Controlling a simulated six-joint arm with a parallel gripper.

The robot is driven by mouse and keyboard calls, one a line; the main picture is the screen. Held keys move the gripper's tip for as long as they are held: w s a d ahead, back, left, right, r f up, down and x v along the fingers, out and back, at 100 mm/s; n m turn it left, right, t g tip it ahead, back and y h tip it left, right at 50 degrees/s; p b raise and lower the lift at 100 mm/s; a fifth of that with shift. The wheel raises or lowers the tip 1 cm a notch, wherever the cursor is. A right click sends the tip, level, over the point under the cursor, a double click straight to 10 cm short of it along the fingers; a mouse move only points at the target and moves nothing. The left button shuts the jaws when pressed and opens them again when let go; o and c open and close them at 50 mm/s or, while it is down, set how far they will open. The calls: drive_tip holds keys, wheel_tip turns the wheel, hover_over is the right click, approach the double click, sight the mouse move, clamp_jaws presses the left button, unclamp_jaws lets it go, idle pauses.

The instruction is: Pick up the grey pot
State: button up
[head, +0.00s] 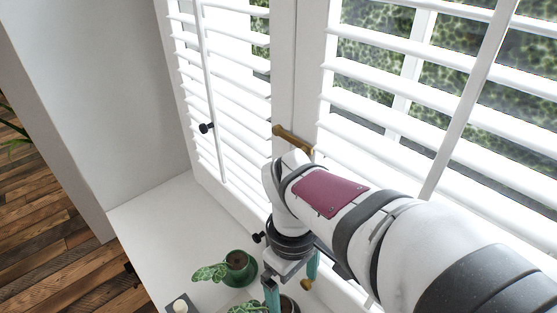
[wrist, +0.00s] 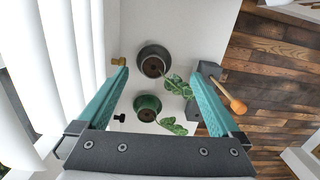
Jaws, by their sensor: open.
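The grey pot (wrist: 143,50) is round and dark, with soil and a leafy plant leaning out to its lower right in the wrist view. In the head view the grey pot (head: 291,304) shows only in part at the bottom edge, behind my gripper. My gripper (wrist: 165,66) is open and empty, with its teal fingers on either side of the pot in the picture. The gripper (head: 291,290) also shows above the sill in the head view. I cannot tell how far the fingertips are above the pot.
A grey block (wrist: 211,68) and a wooden-tipped item (wrist: 238,106) are near the right finger. White shutters (head: 440,95) border the white sill (head: 165,225).

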drive_tip(key=s+d+m+y, duration=0.2)
drive_tip(key=s+d+m, duration=0.3)
drive_tip(key=s+m, duration=0.7)
drive_tip(key=m, duration=0.3)
drive_tip(key=shift+s, duration=0.25)
drive_tip(key=m+t+h, duration=0.1)
drive_tip(key=m+h, duration=0.1)
drive_tip(key=m, duration=0.3)
hover_over(286, 303)
drive_tip(key=s+a, duration=0.2)
drive_tip(key=s, duration=0.1)
wheel_tip(286, 303, down, 2)
drive_tip(key=shift+m+h, duration=0.3)
drive_tip(key=shift+m, duration=0.1)
drive_tip(key=f, duration=0.5)
drive_tip(key=w+f, duration=0.1)
drive_tip(key=f, duration=1)
drive_tip(key=shift+w+d+f, duration=0.25)
drive_tip(key=shift+w+d, duration=0.05)
drive_tip(key=shift+w, duration=0.1)
clamp_jaws()
drive_tip(key=shift+r, duration=0.15)
